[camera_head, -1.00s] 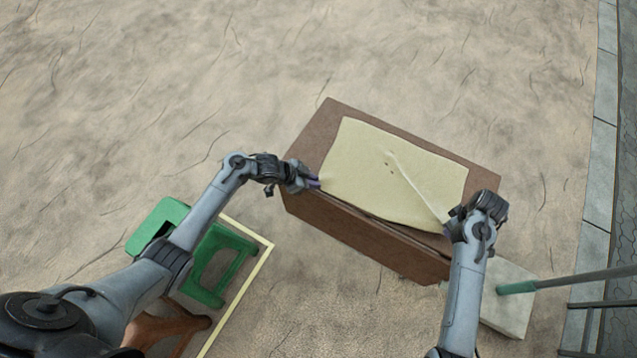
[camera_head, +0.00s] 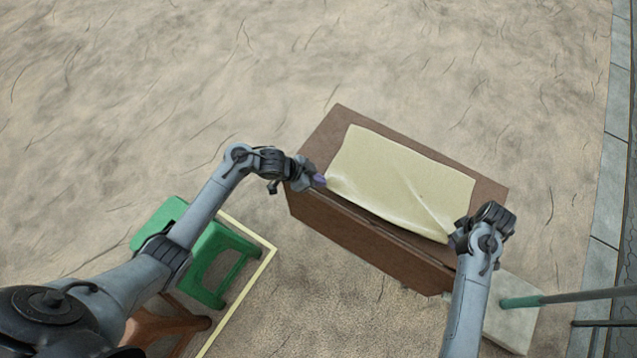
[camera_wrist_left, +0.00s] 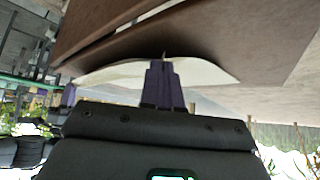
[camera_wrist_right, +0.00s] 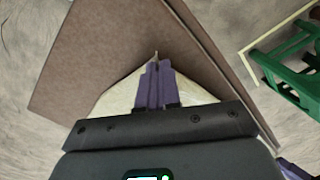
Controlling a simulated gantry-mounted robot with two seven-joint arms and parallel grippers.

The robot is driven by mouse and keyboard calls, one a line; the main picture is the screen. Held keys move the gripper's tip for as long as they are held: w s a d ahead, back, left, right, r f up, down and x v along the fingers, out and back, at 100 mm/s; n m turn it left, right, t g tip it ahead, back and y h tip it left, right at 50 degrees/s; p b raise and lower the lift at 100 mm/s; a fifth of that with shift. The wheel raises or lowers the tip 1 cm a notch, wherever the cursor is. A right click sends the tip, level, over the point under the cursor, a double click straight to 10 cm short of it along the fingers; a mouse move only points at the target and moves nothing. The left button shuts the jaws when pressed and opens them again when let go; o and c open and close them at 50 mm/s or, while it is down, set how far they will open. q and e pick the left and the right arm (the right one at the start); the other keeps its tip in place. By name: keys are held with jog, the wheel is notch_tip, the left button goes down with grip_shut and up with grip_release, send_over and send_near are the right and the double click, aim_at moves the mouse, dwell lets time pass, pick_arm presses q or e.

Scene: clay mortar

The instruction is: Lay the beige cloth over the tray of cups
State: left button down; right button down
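The beige cloth (camera_head: 400,180) spreads over the top of a brown box-like table (camera_head: 330,130), with a crease running toward its near right corner. No tray or cups show; whether they are under the cloth I cannot tell. My left gripper (camera_head: 321,181) is shut on the cloth's near left corner; the cloth also shows around its purple fingers in the left wrist view (camera_wrist_left: 205,70). My right gripper (camera_head: 453,240) is shut on the near right corner; the cloth flares from its fingers in the right wrist view (camera_wrist_right: 118,98).
A green stool (camera_head: 215,255) and a brown wooden stool (camera_head: 165,325) stand at the lower left, inside a pale frame line (camera_head: 245,290). A pale slab (camera_head: 515,325) and a green-ended pole (camera_head: 522,302) lie right of the table. Sandy ground beyond is clear.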

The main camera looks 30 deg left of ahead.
pick_arm(q)
jog(key=shift+r, duration=0.3)
pick_arm(e)
jog(key=shift+r, duration=0.15)
